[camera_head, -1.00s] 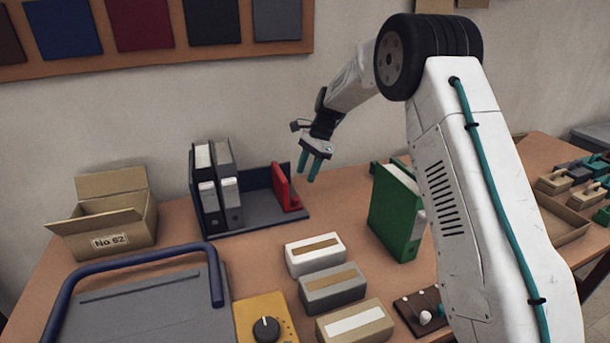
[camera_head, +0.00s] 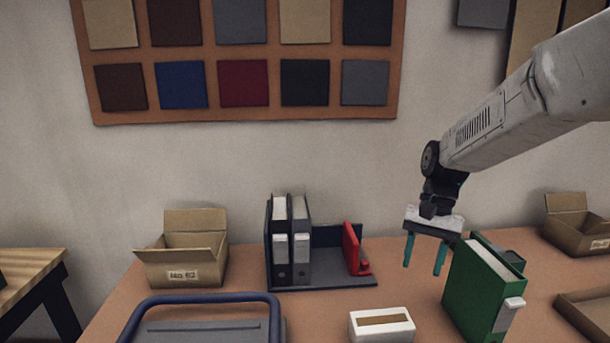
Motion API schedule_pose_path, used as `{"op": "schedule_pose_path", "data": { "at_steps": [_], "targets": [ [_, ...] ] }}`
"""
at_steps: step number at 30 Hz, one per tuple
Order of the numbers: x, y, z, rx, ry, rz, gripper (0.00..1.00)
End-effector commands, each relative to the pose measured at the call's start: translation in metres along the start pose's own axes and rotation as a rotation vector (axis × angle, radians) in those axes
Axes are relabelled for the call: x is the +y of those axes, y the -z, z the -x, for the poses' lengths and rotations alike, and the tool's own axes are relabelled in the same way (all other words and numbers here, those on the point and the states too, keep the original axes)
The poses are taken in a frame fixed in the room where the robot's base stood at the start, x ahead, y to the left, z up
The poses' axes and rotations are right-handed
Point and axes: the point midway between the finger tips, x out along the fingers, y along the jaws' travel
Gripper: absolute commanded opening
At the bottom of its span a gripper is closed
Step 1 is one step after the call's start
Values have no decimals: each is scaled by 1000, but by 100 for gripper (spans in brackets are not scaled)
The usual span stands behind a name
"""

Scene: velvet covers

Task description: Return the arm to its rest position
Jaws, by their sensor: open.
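My gripper (camera_head: 424,256) hangs at the end of my arm, right of the picture's middle. Its two teal fingers point down, spread apart, with nothing between them. It is above the table, to the left of the upper part of a green binder (camera_head: 480,291); whether it touches the binder I cannot tell. My arm reaches in from the right edge.
A grey rack (camera_head: 335,281) holds binders (camera_head: 291,256) and a red bookend (camera_head: 353,248). Open cardboard boxes (camera_head: 186,257) stand left and right (camera_head: 575,232). A white box (camera_head: 381,325) and a blue-handled grey object (camera_head: 200,300) are in front. Swatches hang behind.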

Motion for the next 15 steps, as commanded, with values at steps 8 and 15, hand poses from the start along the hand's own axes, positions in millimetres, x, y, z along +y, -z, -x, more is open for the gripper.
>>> {"op": "schedule_pose_path", "data": {
  "at_steps": [8, 15],
  "targets": [
    [57, -117, 17, 89, -65, 251, 47],
    [101, -198, 7, 185, -110, 387, 47]
  ]
}}
